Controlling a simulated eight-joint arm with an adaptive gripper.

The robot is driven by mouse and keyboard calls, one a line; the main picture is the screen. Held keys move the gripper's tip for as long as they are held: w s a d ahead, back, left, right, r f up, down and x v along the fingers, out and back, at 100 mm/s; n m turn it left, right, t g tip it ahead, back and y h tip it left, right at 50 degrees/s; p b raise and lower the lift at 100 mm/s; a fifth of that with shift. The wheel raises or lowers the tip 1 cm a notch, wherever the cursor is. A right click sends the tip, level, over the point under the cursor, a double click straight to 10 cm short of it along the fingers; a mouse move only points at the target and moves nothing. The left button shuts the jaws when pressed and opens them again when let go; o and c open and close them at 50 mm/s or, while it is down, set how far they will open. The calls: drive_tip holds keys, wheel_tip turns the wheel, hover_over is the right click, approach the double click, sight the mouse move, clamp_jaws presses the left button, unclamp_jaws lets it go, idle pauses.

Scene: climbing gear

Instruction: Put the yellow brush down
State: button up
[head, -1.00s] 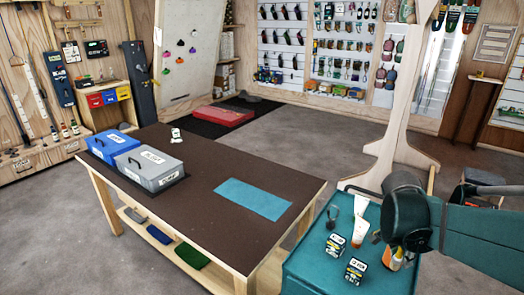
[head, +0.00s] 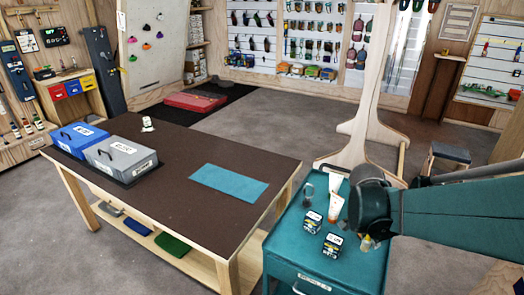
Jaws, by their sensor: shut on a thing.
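I cannot make out the yellow brush for certain in the head view. My arm comes in from the right, and its dark rounded joint hangs over the right part of a teal cart. My gripper's fingers do not show; the joint and arm link cover that area. A small yellow and white thing (head: 367,243) shows just under the joint, partly hidden; I cannot tell what it is or whether it rests on the cart.
The teal cart (head: 285,240) bears a white tube (head: 334,200), a grey metal loop (head: 308,194) and two small dark boxes (head: 311,223). A table (head: 165,185) left of it carries a teal mat (head: 229,182), a blue case (head: 80,138) and a grey case (head: 121,157). The table's front is clear.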

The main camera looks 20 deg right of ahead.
sight(364, 242)
drive_tip(key=shift+f+b, duration=0.6)
drive_tip(key=shift+f, duration=1.65)
drive_tip(key=shift+f+b, duration=0.7)
drive_tip(key=shift+f, duration=1.35)
drive_tip(key=shift+f, duration=0.2)
drive_tip(key=o, duration=0.8)
drive_tip(key=shift+r, duration=0.2)
drive_tip(key=shift+p+v, duration=2)
drive_tip(key=shift+v, duration=4)
drive_tip(key=shift+a, duration=0.15)
